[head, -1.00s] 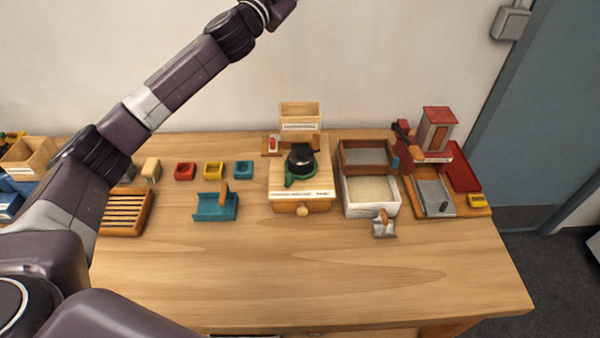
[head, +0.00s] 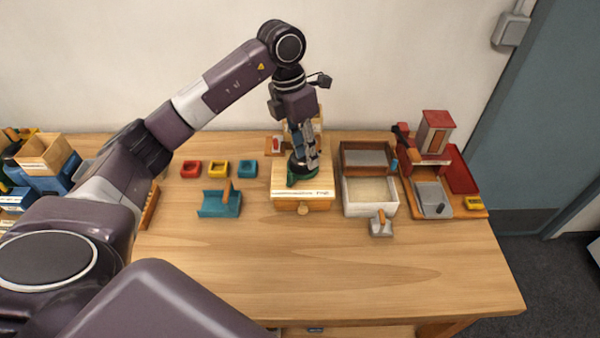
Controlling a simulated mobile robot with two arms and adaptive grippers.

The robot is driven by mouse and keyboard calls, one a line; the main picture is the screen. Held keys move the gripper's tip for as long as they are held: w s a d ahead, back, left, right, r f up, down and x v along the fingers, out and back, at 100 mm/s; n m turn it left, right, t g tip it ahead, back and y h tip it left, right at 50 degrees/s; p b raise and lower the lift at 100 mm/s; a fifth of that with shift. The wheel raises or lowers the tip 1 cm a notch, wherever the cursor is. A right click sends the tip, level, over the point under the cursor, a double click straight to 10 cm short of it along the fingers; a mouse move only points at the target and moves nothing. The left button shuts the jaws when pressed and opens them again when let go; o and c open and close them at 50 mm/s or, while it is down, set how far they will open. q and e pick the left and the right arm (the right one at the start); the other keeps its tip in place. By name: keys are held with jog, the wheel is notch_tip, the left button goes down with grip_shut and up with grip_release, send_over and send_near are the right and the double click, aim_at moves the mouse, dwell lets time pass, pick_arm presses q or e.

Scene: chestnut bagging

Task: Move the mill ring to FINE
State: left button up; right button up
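The mill (head: 285,197) is a light wooden box with a drawer and a round knob, standing at the back middle of the table. Its green ring (head: 293,181) sits on top, partly hidden by my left gripper. A printed strip lies along the mill's front top edge, too small to read surely. My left gripper (head: 305,163) points down from above, with its fingers at the ring and its dark centre. I cannot tell whether the fingers are closed on it. My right gripper is not in view.
A teal tray (head: 219,206) and red, yellow and blue cups stand left of the mill. A white sand box (head: 370,209), a brown tray (head: 366,145) and a small scoop (head: 381,226) stand right of it. The front of the table is clear.

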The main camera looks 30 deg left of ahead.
aim_at(289, 174)
pick_arm(q)
jog(key=a, duration=0.1)
jog(key=s+a+y, duration=0.1)
jog(key=a, duration=0.1)
jog(key=shift+s+a+f+g+y, duration=0.2)
jog(key=shift+g+y, duration=0.1)
jog(key=shift+s+a+f, duration=0.1)
jog(key=shift+a+f, duration=0.1)
notch_tip(289, 174, down, 7)
jog(key=p, duration=0.2)
jog(key=shift+r+p, duration=0.1)
jog(key=shift+p, duration=0.2)
jog(key=shift+f, duration=0.3)
grip_shut()
